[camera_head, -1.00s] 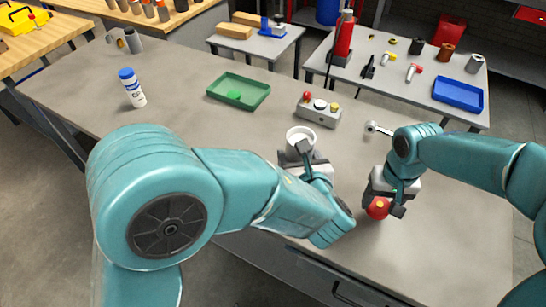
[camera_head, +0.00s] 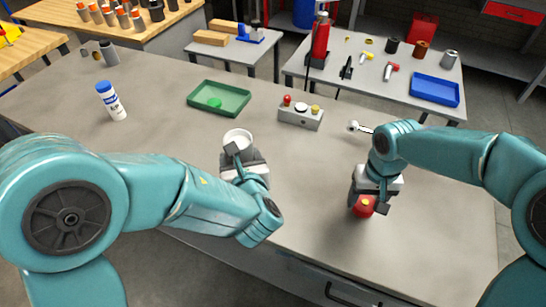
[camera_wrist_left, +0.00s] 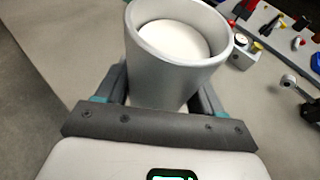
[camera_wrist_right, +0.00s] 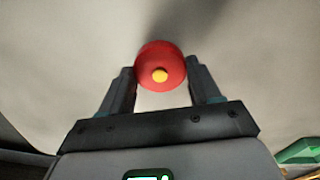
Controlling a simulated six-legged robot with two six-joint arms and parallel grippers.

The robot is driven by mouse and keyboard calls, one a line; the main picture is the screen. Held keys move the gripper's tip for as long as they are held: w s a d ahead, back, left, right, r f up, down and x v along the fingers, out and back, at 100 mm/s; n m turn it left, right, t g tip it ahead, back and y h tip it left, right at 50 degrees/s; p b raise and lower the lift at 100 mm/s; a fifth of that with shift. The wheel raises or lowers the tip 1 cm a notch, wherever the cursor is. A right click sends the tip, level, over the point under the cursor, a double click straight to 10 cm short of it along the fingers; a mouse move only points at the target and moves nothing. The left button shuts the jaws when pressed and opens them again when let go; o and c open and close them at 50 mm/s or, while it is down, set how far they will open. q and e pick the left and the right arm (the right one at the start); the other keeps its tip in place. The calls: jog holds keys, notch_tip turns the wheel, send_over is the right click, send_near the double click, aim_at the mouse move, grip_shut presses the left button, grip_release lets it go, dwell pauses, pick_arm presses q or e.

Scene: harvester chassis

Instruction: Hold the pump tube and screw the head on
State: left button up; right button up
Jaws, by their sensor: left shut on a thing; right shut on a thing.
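The pump tube (camera_wrist_left: 172,70) is a light grey open cylinder with a white inside. My left gripper (camera_wrist_left: 160,92) is shut around it, and its open end faces up in the left wrist view. The tube's rim also shows in the head view (camera_head: 237,137). The head (camera_wrist_right: 160,58) is a red round piece with a yellow centre. My right gripper (camera_wrist_right: 161,80) is shut on it. In the head view the red head (camera_head: 363,208) hangs at the right gripper, to the right of the tube and apart from it. The head's far side is hidden.
On the bench stand a green tray (camera_head: 219,98), a grey button box (camera_head: 301,113) and a white bottle with a blue cap (camera_head: 111,101). A ratchet-like tool (camera_head: 358,127) lies behind my right gripper. The bench between the two grippers is clear.

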pick_arm(q)
jog(key=s+a+f, duration=0.1)
jog(key=s+a, duration=0.3)
jog(key=a, duration=0.5)
jog(key=shift+f, duration=0.15)
jog(key=shift+w+a, duration=0.1)
jog(key=shift+a, duration=0.05)
